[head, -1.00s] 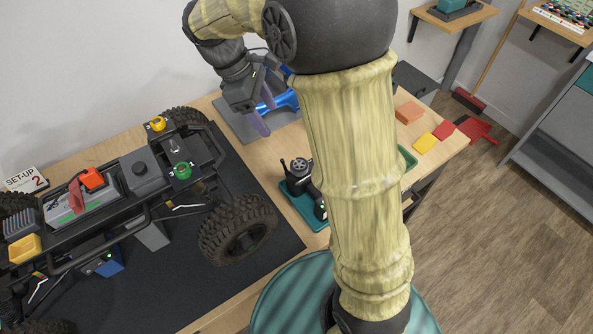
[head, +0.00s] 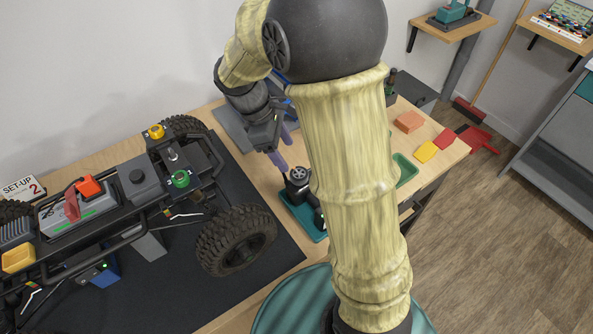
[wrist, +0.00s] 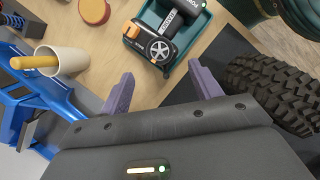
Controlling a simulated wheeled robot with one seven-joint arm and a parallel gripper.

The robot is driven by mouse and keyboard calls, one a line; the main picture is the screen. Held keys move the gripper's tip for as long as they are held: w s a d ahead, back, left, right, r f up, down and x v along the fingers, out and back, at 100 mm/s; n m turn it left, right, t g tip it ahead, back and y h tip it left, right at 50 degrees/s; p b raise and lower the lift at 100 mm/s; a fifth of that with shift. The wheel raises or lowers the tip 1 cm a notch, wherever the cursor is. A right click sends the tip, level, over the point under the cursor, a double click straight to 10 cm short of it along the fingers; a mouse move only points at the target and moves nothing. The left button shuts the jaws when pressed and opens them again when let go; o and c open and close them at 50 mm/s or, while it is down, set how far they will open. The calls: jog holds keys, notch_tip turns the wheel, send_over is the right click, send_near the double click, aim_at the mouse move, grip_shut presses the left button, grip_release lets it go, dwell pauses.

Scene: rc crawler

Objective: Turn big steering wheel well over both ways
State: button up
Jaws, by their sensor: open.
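The steering wheel (head: 299,173) is a dark wheel with silver-grey spokes on the side of a black hand-held transmitter (head: 317,213). The transmitter sits in a teal tray (head: 309,221) on the bench, right of the crawler. In the wrist view the steering wheel (wrist: 160,48) faces the camera, between and beyond the fingertips. My gripper (head: 283,152) is open and empty, with its two purple fingers just behind and left of the wheel, apart from it. Its fingers also show in the wrist view (wrist: 160,70).
The crawler's knobbly front tyre (head: 238,240) stands close left of the tray on a dark mat (head: 283,247). Bare bench lies between.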

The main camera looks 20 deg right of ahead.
aim_at(298, 173)
jog(key=b+x, duration=0.1)
jog(key=x, duration=0.7)
jog(key=shift+f, duration=0.15)
jog(key=c, duration=1)
